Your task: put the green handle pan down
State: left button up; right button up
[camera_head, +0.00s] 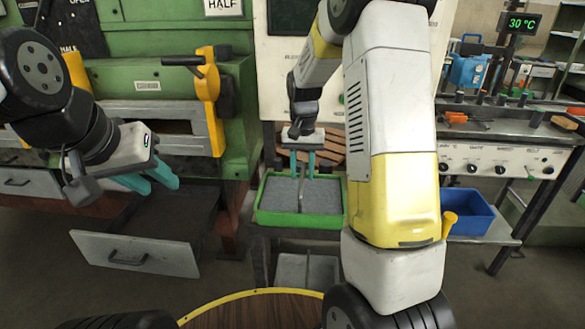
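I cannot tell whether the pan's underside rests on anything. My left gripper (163,187) hangs at the left, open and empty, away from the pan.
A green furnace (150,44) with yellow handles (210,90) stands behind. An open drawer (135,253) juts out at lower left. A blue bin (468,214) sits on a low shelf at right, below a bench with knobs (495,160). My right arm blocks the centre right.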

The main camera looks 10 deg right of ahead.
notch_tip(320, 180, up, 10)
jog(key=s+a+r+n+t+y, duration=0.1)
jog(key=s+r+n+t, duration=0.1)
jog(key=s, duration=1)
jog(key=s+a+r+n+t+y, duration=0.1)
jog(key=s+r+t, duration=0.3)
jog(key=s, duration=0.8)
jog(key=shift+s+r+n, duration=0.15)
jog(key=shift+r+n, duration=0.25)
jog(key=shift+r, duration=0.35)
